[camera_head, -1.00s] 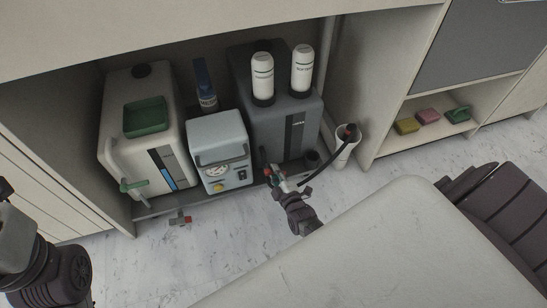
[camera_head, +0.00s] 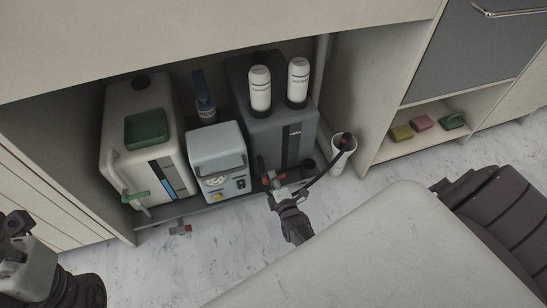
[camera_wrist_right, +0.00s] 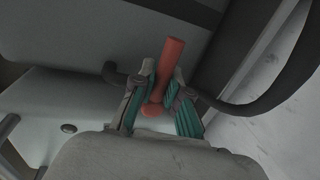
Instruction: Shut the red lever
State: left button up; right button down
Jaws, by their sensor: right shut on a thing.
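A red lever (camera_wrist_right: 170,65) stands between the fingers of my right gripper (camera_wrist_right: 157,95) in the right wrist view, with its rounded end near the fingertips. The gripper is shut on it. In the head view my right gripper (camera_head: 272,184) is at the front edge of the low shelf, below the dark grey machine, and largely covers the lever.
A cream container (camera_head: 120,160), a light blue-grey box (camera_head: 218,150) and a dark grey machine (camera_head: 262,135) with two white bottles stand in the cabinet. A dark hose (camera_head: 325,160) runs to a white cylinder (camera_head: 342,158). A pale surface (camera_head: 400,240) fills the lower right.

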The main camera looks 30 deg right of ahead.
jog(key=c, duration=1.2)
grip_release()
jog(key=shift+o, duration=0.2)
jog(key=v, duration=0.7)
jog(key=shift+s, duration=0.25)
jog(key=shift+a, duration=0.15)
